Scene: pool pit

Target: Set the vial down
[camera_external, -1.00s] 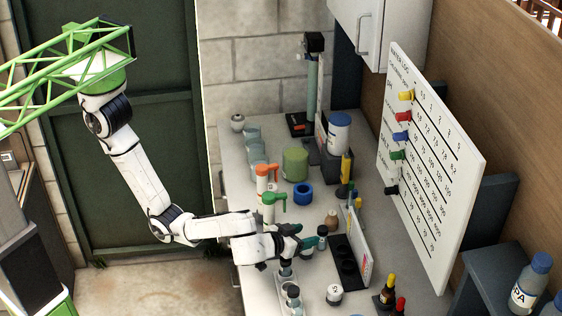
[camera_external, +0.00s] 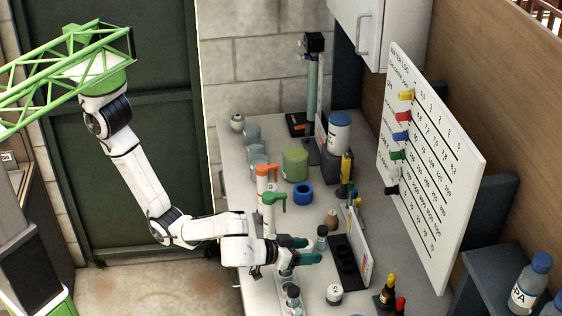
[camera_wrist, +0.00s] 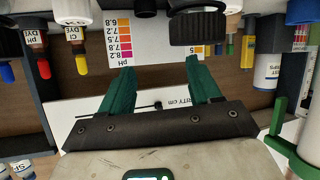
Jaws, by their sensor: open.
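The vial (camera_external: 322,240) is a small clear container with a black cap. It stands upright on the white counter, beside the far left end of the black block with round wells (camera_external: 338,246). My gripper (camera_external: 312,250) has two teal fingers, spread apart and empty, pointing right just short of the vial in the outside view. In the wrist view my gripper (camera_wrist: 160,66) shows its open fingers, with a ribbed black cap (camera_wrist: 198,28), likely the vial's, beyond the right fingertip. The vial's clear body is not clear in the wrist view.
A white rack with vials (camera_external: 292,296) lies below my gripper. A colour chart (camera_external: 359,255), a white jar (camera_external: 334,294) and dropper bottles (camera_external: 389,290) are close to the right.

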